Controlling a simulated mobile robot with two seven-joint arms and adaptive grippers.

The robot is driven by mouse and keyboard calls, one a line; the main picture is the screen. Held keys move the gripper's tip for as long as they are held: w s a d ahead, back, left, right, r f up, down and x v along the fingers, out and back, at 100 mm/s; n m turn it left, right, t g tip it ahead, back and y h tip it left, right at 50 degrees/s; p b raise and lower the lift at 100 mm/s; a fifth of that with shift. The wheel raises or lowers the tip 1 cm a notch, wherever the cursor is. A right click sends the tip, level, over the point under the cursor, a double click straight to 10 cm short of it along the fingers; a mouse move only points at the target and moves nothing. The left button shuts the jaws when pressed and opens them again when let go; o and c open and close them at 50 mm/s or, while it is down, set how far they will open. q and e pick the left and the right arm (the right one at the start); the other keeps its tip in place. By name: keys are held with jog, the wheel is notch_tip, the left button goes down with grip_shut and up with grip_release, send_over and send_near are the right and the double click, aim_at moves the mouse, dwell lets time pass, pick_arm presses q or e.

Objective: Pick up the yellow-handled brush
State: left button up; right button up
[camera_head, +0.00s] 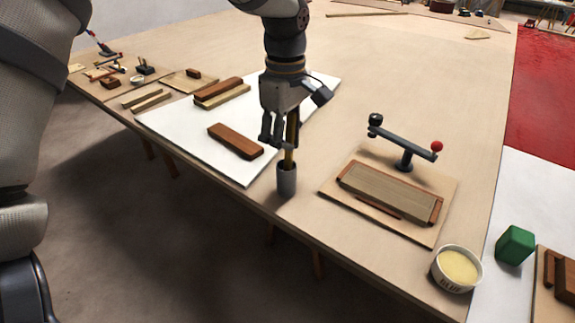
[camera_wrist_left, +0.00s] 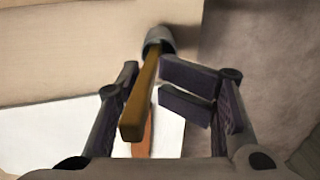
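The yellow-handled brush (camera_head: 290,135) stands upright, handle up, in a grey cup (camera_head: 287,182) near the table's front edge. Its bristles are hidden in the cup. My left gripper (camera_head: 279,143) points down at the handle just above the cup. In the left wrist view the handle (camera_wrist_left: 141,105) runs between the dark fingers of the gripper (camera_wrist_left: 150,78), with the cup (camera_wrist_left: 159,39) beyond. My right gripper is not in view.
A brown wooden block (camera_head: 235,141) lies on a white sheet (camera_head: 180,137) left of the cup. To the right are a board with a wooden block (camera_head: 390,194), a dark stand with a red ball (camera_head: 405,147), a labelled bowl (camera_head: 455,269) and a green cube (camera_head: 515,245).

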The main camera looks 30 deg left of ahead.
aim_at(286, 166)
pick_arm(q)
jog(key=shift+f, duration=0.8)
grip_shut()
notch_tip(286, 166, up, 10)
